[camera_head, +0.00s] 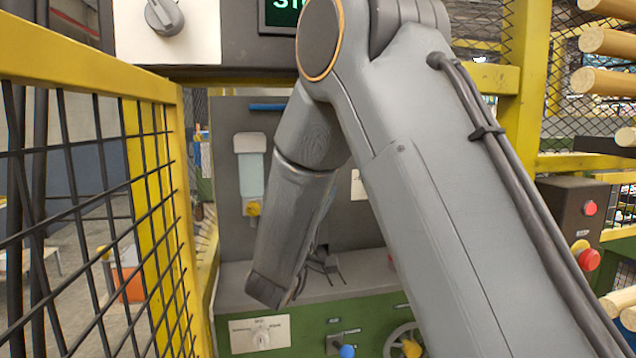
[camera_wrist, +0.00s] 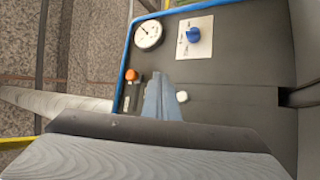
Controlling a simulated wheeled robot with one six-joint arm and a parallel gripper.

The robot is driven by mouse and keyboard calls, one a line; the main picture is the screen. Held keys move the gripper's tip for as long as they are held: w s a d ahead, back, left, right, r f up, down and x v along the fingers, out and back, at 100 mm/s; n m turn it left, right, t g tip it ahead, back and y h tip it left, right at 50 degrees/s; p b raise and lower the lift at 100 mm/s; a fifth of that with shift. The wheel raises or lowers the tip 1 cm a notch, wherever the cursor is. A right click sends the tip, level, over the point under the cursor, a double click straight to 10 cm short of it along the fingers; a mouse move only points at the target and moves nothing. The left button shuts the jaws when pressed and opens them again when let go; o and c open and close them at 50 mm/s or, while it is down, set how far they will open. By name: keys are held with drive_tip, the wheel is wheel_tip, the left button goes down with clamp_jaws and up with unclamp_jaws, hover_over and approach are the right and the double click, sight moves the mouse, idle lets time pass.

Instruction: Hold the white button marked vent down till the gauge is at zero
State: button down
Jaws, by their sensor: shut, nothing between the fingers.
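In the wrist view a small white button (camera_wrist: 182,97) sits on a dark grey panel; no marking on it can be read. A round white gauge (camera_wrist: 149,35) is near the panel's blue edge; its needle shows as a small dark line, and its value is too small to read. My gripper (camera_wrist: 160,82) is shut and empty, its fingers over the panel just left of the white button. I cannot tell whether they touch the panel. In the head view my gripper (camera_head: 328,262) is small and dark beyond my wrist; the button and gauge cannot be made out there.
An orange button (camera_wrist: 131,75) is left of my fingers; a blue knob (camera_wrist: 193,34) on a white plate is beside the gauge. A yellow mesh fence (camera_head: 90,200) stands left in the head view. A red button (camera_head: 589,259) is at right.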

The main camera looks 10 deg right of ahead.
drive_tip(key=shift+a, duration=0.2)
drive_tip(key=shift+w, duration=0.1)
drive_tip(key=w+b, duration=0.2)
drive_tip(key=w, duration=0.6)
drive_tip(key=shift+w+b, duration=0.3)
drive_tip(key=shift+b, duration=0.1)
drive_tip(key=shift+w, duration=0.1)
idle(1.6)
drive_tip(key=shift+w, duration=0.3)
